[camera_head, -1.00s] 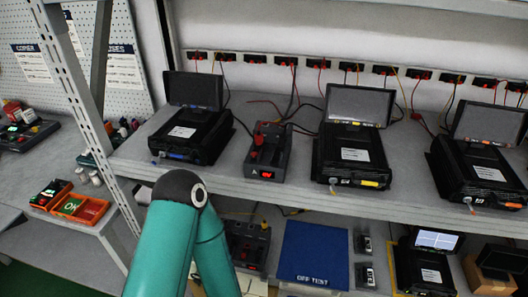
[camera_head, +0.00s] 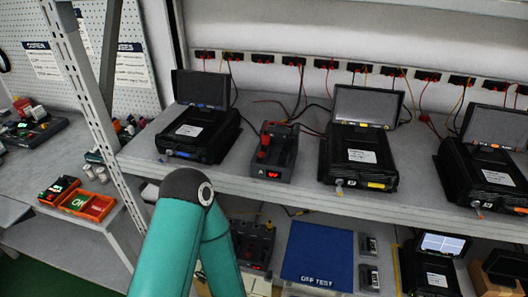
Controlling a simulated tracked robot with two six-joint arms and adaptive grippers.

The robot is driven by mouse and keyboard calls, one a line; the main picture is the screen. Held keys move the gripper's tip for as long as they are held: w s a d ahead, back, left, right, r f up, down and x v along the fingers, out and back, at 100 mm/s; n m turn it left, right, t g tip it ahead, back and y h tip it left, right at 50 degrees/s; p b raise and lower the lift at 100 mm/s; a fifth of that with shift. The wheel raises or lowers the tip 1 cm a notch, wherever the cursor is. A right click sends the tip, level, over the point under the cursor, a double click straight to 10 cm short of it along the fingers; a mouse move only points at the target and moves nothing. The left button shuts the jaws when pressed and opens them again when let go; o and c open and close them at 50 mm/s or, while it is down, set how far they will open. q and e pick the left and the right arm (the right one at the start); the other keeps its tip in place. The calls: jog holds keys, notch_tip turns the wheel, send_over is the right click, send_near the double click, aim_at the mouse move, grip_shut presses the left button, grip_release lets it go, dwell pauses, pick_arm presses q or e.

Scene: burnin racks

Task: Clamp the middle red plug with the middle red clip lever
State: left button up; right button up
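A dark grey fixture marked A (camera_head: 284,167) stands on the upper shelf between two black units. It has a small red lit display (camera_head: 272,174) at its front and red parts (camera_head: 263,141) along its left side. These red parts are too small to tell plug from clip lever, or whether any lever is open or closed. A teal arm of mine (camera_head: 185,235) rises from the bottom, its dark elbow in front of the lower shelf. Neither gripper shows in the picture.
Black units with raised screens stand left (camera_head: 199,135) and right (camera_head: 359,155) of the fixture, another farther right (camera_head: 488,170). A socket strip (camera_head: 317,62) with wires runs behind. Below lie a similar fixture (camera_head: 253,246) and a blue mat (camera_head: 317,256). A shelf post (camera_head: 88,110) stands left.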

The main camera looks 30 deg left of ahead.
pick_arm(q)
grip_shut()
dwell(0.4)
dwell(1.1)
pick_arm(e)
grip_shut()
